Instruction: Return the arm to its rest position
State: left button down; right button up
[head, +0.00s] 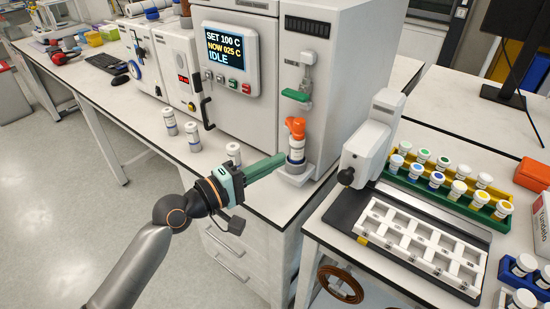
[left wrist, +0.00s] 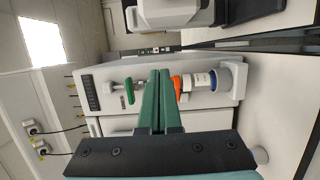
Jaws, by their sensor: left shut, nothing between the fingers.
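My left gripper (head: 280,158) is shut and empty, with its green fingers pointing at the front of the white reactor (head: 330,75). In the head view its tips are close to an orange-capped white bottle (head: 297,150) on a small platform; I cannot tell whether they touch it. In the left wrist view the shut fingers (left wrist: 158,80) lie together, between a green-handled lever (left wrist: 129,92) and the orange-capped bottle (left wrist: 197,81). The left arm reaches out over the bench edge. My right gripper is not in view.
White capped vials (head: 192,137) stand on the bench (head: 250,190) left of the gripper. A white compartment tray (head: 420,245), a boxy white device (head: 368,145) and a yellow-green rack of vials (head: 455,190) are at the right. Open floor lies at the lower left.

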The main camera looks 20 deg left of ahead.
pick_arm(q)
jog(key=shift+s+f, duration=0.1)
jog(key=shift+s, duration=0.1)
jog(key=s+a+f+m+g+y, duration=0.1)
jog(key=s+f+m+g+y, duration=0.2)
jog(key=f, duration=0.8)
jog(key=s+f+m+y, duration=0.25)
jog(key=s+f, duration=0.25)
jog(key=f, duration=0.6)
jog(key=s+f+m+g+y, duration=0.2)
jog(key=s+f+m, duration=0.6)
jog(key=s+f, duration=0.3)
jog(key=shift+s+f+g, duration=0.15)
jog(key=shift+s+g, duration=0.15)
jog(key=shift+s, duration=0.7)
